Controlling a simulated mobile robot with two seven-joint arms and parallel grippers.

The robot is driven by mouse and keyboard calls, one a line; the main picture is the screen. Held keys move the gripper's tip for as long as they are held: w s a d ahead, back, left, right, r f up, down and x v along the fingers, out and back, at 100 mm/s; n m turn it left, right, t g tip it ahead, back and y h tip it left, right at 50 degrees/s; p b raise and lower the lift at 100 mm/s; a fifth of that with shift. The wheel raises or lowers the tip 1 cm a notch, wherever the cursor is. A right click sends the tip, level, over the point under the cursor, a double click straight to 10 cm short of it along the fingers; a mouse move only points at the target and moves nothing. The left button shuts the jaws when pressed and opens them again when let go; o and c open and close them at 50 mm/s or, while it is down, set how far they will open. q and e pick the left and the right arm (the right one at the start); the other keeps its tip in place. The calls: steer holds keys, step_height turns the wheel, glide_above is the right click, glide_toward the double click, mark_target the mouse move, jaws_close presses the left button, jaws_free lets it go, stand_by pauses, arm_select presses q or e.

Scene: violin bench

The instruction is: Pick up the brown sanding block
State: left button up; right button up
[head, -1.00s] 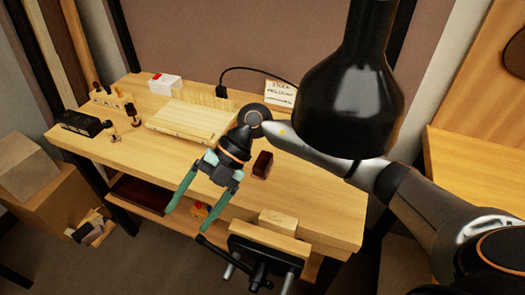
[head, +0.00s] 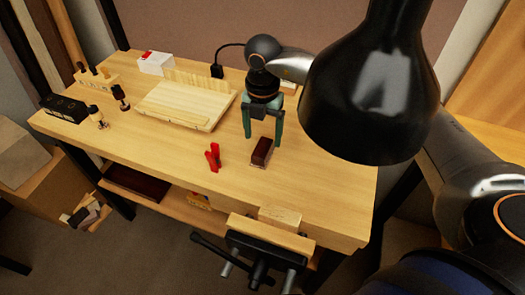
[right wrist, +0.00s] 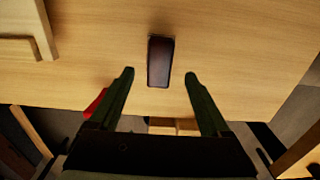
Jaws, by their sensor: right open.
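The brown sanding block (head: 261,152) lies on the bench top, right of the middle. In the right wrist view the sanding block (right wrist: 160,62) lies lengthwise ahead of the fingertips, centred between their lines. My right gripper (head: 263,138) points down with its green fingers spread, just behind the block in the head view. In the right wrist view my right gripper (right wrist: 159,76) is open, with nothing held. I cannot tell exactly how high the fingertips are above the bench. My left gripper is out of view.
A wooden tray (head: 190,122) lies further left. A black lamp shade (head: 365,100) hangs over the right side. A vise (head: 268,245) with a pale wood block (head: 280,217) is at the front edge.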

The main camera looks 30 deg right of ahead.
mark_target(262, 147)
step_height(262, 147, down, 5)
steer(key=shift+f, duration=0.15)
jaws_close()
stand_by(0.8)
